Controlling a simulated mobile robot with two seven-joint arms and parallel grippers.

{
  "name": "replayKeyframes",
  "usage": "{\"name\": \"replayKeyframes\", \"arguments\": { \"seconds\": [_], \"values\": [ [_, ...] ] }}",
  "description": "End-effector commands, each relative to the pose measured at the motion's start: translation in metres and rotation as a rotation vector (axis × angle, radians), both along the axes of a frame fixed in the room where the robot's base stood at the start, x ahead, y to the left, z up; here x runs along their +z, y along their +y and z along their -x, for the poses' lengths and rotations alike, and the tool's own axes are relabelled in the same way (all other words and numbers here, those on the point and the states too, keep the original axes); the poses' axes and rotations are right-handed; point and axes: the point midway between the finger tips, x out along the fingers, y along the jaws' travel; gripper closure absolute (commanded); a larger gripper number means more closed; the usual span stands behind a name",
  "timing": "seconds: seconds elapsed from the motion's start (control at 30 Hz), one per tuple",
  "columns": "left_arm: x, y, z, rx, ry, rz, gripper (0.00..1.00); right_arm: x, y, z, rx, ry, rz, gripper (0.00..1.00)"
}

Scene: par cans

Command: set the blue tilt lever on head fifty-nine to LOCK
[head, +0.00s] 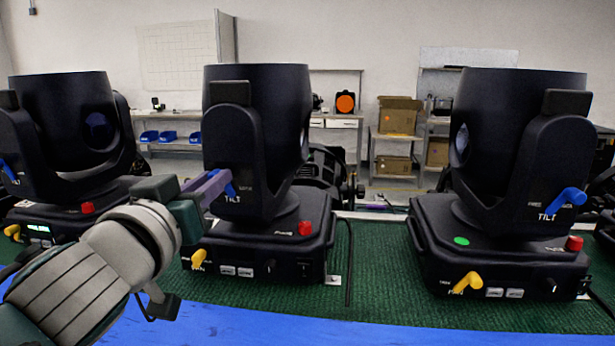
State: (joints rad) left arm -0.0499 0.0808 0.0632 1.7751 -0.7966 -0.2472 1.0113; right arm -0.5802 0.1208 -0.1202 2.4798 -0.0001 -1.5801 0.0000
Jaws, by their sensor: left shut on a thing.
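Three black moving heads stand in a row. My left gripper (224,184) reaches in from the left and is shut on the blue tilt lever (231,190) of the middle head (255,150). The fingers partly hide this lever, and the small lettering beside it is too small to read surely. The right head (510,150) has its own blue tilt lever (567,199), angled up to the right above the word TILT. The left head (70,130) has a blue lever (8,170) at the picture's left edge. No head number is readable, so I cannot tell which is fifty-nine. My right gripper is out of view.
The bases carry yellow levers (198,259) and red knobs (305,228). The right base has a green dot (461,241). The heads stand on a green mat (390,290) with a blue strip (270,330) in front. A black cable (349,270) runs right of the middle head.

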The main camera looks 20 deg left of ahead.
Motion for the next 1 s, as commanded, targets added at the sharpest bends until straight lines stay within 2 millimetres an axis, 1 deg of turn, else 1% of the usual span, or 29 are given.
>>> {"name": "replayKeyframes", "arguments": {
  "seconds": [0.17, 0.8, 1.0],
  "values": [
    [0.002, -0.003, -0.001, 0.0, 0.025, -0.108, 1.0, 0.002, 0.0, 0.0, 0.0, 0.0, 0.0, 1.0],
    [0.003, -0.021, -0.005, 0.0, 0.162, -0.677, 1.0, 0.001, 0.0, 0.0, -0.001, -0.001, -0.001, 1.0],
    [0.001, -0.025, -0.006, 0.0, 0.194, -0.816, 1.0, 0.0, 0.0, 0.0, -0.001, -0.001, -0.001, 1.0]
  ]
}}
